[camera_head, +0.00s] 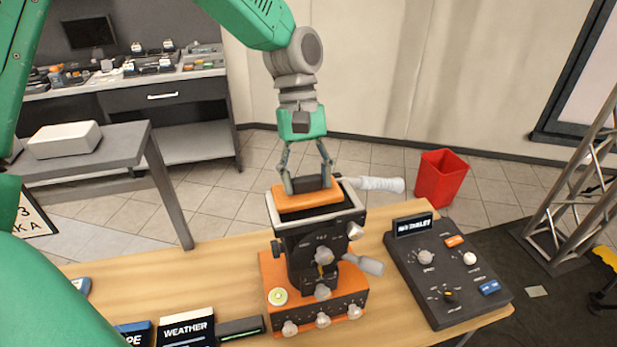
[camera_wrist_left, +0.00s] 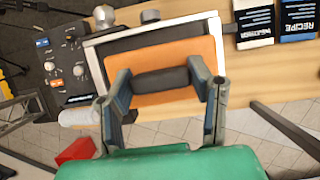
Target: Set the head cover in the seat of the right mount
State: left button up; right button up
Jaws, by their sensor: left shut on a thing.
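The head cover (camera_head: 300,202) is an orange plate with a dark handle bar on top. My left gripper (camera_head: 309,184) is shut on this handle from above; its fingers also flank the handle in the left wrist view (camera_wrist_left: 160,80). The mount (camera_head: 312,258) has a black head with a pale-rimmed open seat on an orange base. The cover is over the seat, toward its far side in the head view. A dark strip of the seat shows in front of it. I cannot tell whether it touches the seat. My right gripper is not in view.
A dark control panel (camera_head: 447,275) stands right of the mount on the wooden table (camera_head: 225,262). A weather box (camera_head: 187,328) and other small items lie at the table's front left. Knobs and a pale handle (camera_head: 372,184) stick out of the mount. A red bin (camera_head: 441,178) stands behind.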

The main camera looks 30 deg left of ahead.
pick_arm(q)
jog(key=shift+d+r, duration=0.15)
jog(key=shift+d, duration=0.35)
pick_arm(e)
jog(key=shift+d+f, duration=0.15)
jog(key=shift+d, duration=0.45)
pick_arm(q)
jog(key=shift+a, duration=0.1)
jog(key=shift+a+f, duration=0.2)
jog(key=shift+a, duration=0.3)
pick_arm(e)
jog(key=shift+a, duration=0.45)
pick_arm(q)
jog(key=o, duration=1.1)
jog(key=shift+s+d, duration=0.1)
jog(key=shift+o, duration=0.7)
jog(key=shift+d, duration=0.3)
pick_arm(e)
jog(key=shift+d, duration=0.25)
pick_arm(q)
jog(key=shift+r, duration=0.1)
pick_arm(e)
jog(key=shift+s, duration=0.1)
pick_arm(q)
jog(key=v, duration=1.2)
